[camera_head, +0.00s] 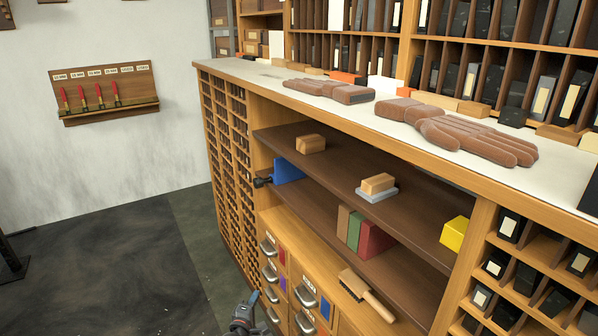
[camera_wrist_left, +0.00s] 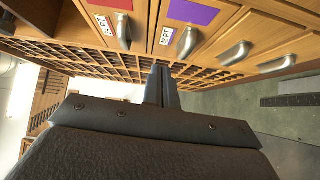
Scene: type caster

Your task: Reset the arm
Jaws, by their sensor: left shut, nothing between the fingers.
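My left gripper (camera_head: 246,308) shows at the bottom of the head view, low in front of the cabinet's drawer column. In the left wrist view its dark fingers (camera_wrist_left: 161,84) are together with nothing between them. They point toward the cabinet front, where drawers with metal cup handles (camera_wrist_left: 187,41) and purple and red labels show. My right gripper is in neither view.
The wooden cabinet (camera_head: 322,100) fills the right side. Its top holds brown gloves (camera_head: 468,136); its shelves hold blocks, a yellow box (camera_head: 454,233) and a brush (camera_head: 365,293). A tool rack (camera_head: 106,92) hangs on the wall. The dark floor (camera_head: 110,265) at left is clear.

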